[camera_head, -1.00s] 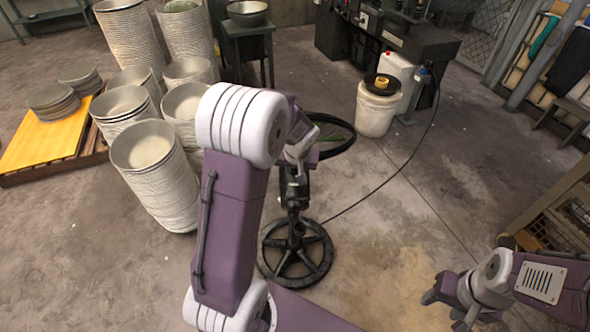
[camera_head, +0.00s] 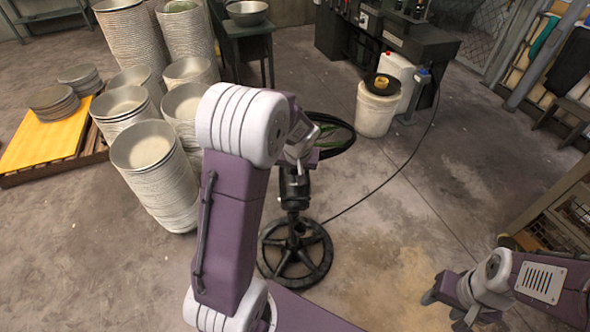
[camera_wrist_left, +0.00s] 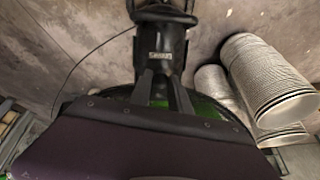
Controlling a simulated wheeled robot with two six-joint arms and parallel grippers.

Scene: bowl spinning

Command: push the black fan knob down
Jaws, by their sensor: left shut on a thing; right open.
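The black fan (camera_head: 294,192) stands on a round spoked base (camera_head: 296,262) in the middle of the head view. Its round cage (camera_head: 338,146), with green inside, is partly behind my left wrist. In the left wrist view the black motor housing (camera_wrist_left: 160,50) has a white label. My left gripper (camera_wrist_left: 162,82) points at the housing, its two fingers close to it. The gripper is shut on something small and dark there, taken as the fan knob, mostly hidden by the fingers. My right gripper (camera_head: 443,310) is open and empty at the lower right, away from the fan.
Stacks of metal bowls (camera_head: 160,175) stand left of the fan; they show at the right in the wrist view. A white bucket (camera_head: 376,110) stands behind right. A black cable (camera_head: 390,180) runs across the floor. Floor right of the fan is mostly clear.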

